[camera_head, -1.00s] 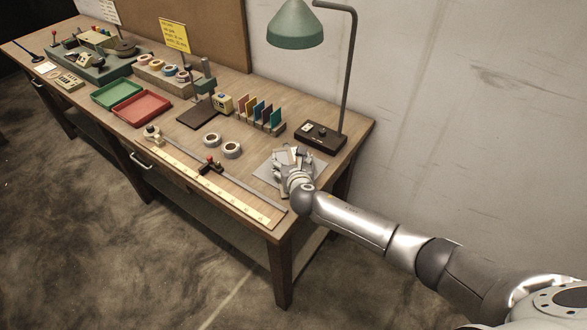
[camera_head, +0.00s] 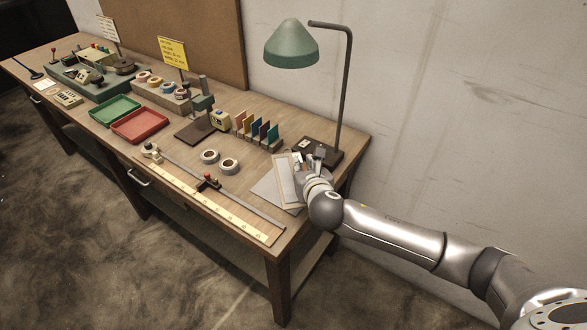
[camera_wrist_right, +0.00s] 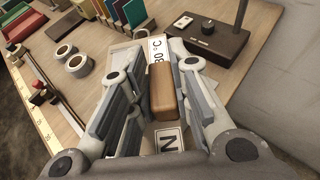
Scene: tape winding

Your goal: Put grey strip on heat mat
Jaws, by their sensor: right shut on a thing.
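A flat grey sheet (camera_head: 265,192) lies on the near right end of the workbench; it looks like the heat mat. A pale board (camera_head: 284,180) shows over it, left of my right gripper (camera_head: 314,156). In the right wrist view my right gripper (camera_wrist_right: 154,88) is shut on a brown wooden block (camera_wrist_right: 162,92). A white label reading "80 °C" (camera_wrist_right: 157,50) and one with an "N" (camera_wrist_right: 168,142) show beyond and below the block. I cannot tell whether block and board are one piece. I cannot pick out a grey strip for sure. My left gripper is not in view.
The green lamp (camera_head: 291,46) stands on a dark base (camera_head: 322,150) close behind my right gripper. Coloured cards (camera_head: 257,128) stand upright in a rack to its left. Two tape rolls (camera_head: 229,166) and a long ruler (camera_head: 205,198) lie left of the sheet.

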